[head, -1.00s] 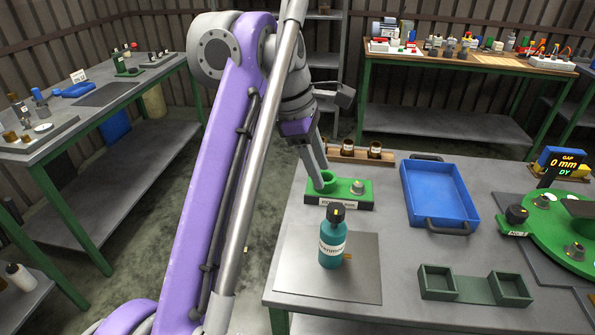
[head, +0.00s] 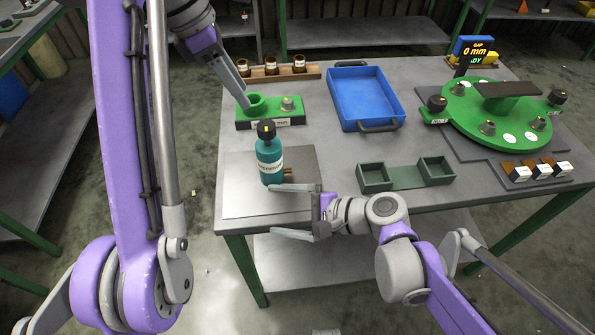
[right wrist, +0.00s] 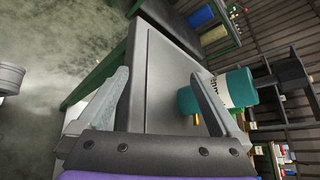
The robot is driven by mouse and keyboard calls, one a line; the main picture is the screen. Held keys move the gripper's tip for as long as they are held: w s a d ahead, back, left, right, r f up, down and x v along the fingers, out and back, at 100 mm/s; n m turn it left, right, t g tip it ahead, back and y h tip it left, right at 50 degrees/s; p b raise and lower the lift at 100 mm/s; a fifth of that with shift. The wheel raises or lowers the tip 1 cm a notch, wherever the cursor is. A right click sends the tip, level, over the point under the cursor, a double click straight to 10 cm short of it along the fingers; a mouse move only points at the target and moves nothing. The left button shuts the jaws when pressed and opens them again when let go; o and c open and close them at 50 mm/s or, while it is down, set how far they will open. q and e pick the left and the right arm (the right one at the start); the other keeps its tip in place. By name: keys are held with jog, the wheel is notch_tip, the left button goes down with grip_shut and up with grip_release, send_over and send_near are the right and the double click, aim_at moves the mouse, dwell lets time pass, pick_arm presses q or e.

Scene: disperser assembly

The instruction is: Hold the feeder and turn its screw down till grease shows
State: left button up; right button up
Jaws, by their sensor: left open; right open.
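The feeder is a teal cylinder (head: 270,168) with a pale label and a black screw knob (head: 266,130) on top. It stands upright on a grey plate (head: 240,200) near the table's front edge, with a small brass outlet low on its right side. My right gripper (head: 273,211) is open and empty, just in front of the feeder. In the right wrist view the feeder (right wrist: 238,88) lies beyond the right finger, outside the jaws. My left gripper (head: 244,98) is open at the green holder, behind the feeder. No grease can be made out.
The green holder (head: 270,120) has a round cup and a metal knob. A wooden rack of brown jars (head: 275,72) stands behind it.

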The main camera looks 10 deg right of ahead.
aim_at(279, 163)
jog(key=w+d+r+m+t, duration=0.1)
jog(key=w+m+t, duration=0.1)
jog(key=m, duration=0.1)
jog(key=w+d+r+m+t, duration=0.1)
jog(key=m+t, duration=0.1)
jog(key=m, duration=0.2)
jog(key=w+d+r+m+t+y, duration=0.1)
jog(key=w+m, duration=0.1)
jog(key=m, duration=0.2)
jog(key=shift+w+d+t, duration=0.25)
jog(key=shift+w+t, duration=0.1)
jog(key=shift+t, duration=0.05)
jog(key=shift+w+d+r+m+t, duration=0.25)
jog(key=shift+w+m+t, duration=0.15)
jog(key=shift+m, duration=0.5)
jog(key=x, duration=1)
jog(key=shift+w+a, duration=0.15)
jog(key=shift+a, duration=0.05)
jog(key=shift+c, duration=0.2)
grip_shut()
